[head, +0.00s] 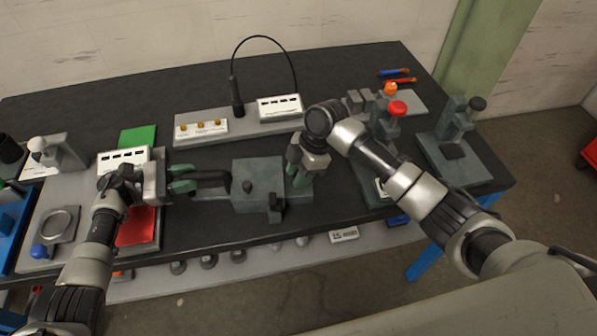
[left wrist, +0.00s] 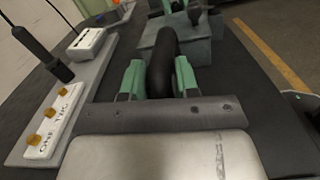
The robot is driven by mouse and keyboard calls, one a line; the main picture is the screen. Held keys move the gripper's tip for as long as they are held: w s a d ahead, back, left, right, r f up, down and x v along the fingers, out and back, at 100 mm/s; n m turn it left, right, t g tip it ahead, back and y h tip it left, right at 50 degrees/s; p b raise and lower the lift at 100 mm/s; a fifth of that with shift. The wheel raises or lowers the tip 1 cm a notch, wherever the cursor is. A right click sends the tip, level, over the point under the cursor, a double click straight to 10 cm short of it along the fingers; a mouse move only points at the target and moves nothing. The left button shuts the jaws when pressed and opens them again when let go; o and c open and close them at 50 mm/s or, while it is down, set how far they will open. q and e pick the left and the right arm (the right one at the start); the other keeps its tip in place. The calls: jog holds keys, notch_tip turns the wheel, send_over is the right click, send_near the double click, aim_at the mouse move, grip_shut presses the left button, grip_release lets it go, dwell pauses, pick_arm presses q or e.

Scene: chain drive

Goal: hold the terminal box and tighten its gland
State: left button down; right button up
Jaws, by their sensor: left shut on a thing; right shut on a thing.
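The terminal box (head: 250,192) is a dark grey block on the bench, with a small knob on top and a black curved handle (head: 214,177) on its left side. My left gripper (head: 183,180) is shut on this handle. In the left wrist view the handle (left wrist: 162,60) runs between the green fingers (left wrist: 158,80) to the box (left wrist: 200,50). My right gripper (head: 298,172) points down at the right end of the box, its green fingers shut on what seems to be the gland, which the fingers and wrist mostly hide.
Behind the box stands a grey panel (head: 240,128) with yellow knobs and a black cable. A fixture with a red knob (head: 397,108) and a grey press (head: 455,130) stand to the right. Red and green pads (head: 136,228) lie left. Bare bench shows behind the panel.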

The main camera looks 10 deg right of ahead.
jog(key=m+t, duration=0.2)
jog(key=m, duration=0.3)
jog(key=shift+m, duration=0.3)
jog(key=m+t, duration=0.1)
jog(key=m, duration=0.1)
jog(key=m+t+h, duration=0.1)
jog(key=m, duration=0.2)
jog(key=shift+m, duration=0.3)
dwell(0.3)
jog(key=o, duration=0.7)
jog(key=shift+c, duration=0.2)
